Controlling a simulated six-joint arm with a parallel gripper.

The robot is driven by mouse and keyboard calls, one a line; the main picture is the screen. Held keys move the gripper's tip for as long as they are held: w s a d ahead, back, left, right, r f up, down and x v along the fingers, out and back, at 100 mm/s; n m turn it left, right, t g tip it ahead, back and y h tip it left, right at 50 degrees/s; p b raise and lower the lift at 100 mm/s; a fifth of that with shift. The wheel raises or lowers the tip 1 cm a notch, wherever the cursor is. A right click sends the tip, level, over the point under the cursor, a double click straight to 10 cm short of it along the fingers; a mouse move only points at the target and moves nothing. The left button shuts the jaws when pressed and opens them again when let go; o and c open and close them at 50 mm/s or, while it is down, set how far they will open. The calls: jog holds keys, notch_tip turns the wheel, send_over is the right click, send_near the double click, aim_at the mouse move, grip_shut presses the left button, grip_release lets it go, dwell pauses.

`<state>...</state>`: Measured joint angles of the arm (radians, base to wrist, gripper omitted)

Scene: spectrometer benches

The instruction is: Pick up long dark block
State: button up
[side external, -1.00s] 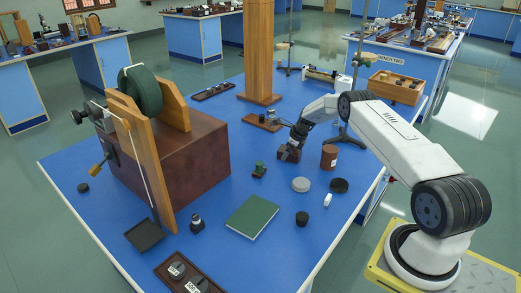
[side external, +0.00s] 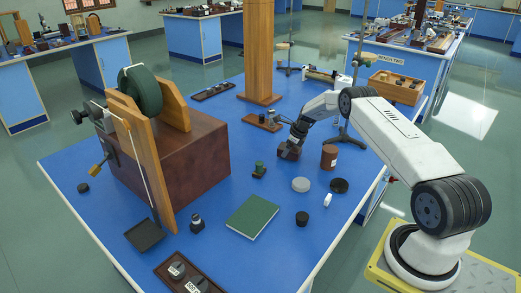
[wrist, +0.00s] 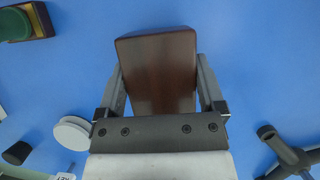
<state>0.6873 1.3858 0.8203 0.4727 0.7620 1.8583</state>
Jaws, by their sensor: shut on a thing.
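A long dark brown block (wrist: 158,72) fills the upper middle of the wrist view, between the two fingers of my gripper (wrist: 160,85). The fingers press on its left and right sides. In the side external view my gripper (side external: 290,148) points down at the blue bench top, with the dark block (side external: 287,153) low between its fingers. The block is at or just above the bench surface; I cannot tell whether it touches. Much of the block is hidden by my gripper in the side view.
A brown cylinder (side external: 329,157) stands just right of my gripper. A small green-topped piece (side external: 259,169) sits to its left, and a small dark tray with parts (side external: 263,122) lies behind. A wooden post (side external: 259,50) rises behind.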

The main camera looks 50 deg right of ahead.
notch_tip(320, 180, up, 2)
jog(key=shift+r, duration=0.1)
jog(key=shift+s+a+r, duration=0.2)
jog(key=shift+s+r, duration=0.2)
jog(key=shift+r, duration=0.05)
jog(key=s+a+r, duration=0.6)
jog(key=s+r, duration=0.2)
jog(key=s, duration=0.3)
jog(key=shift+s+a+r, duration=0.2)
jog(key=shift+a+r, duration=0.05)
jog(key=shift+r, duration=0.1)
jog(key=shift+a, duration=0.1)
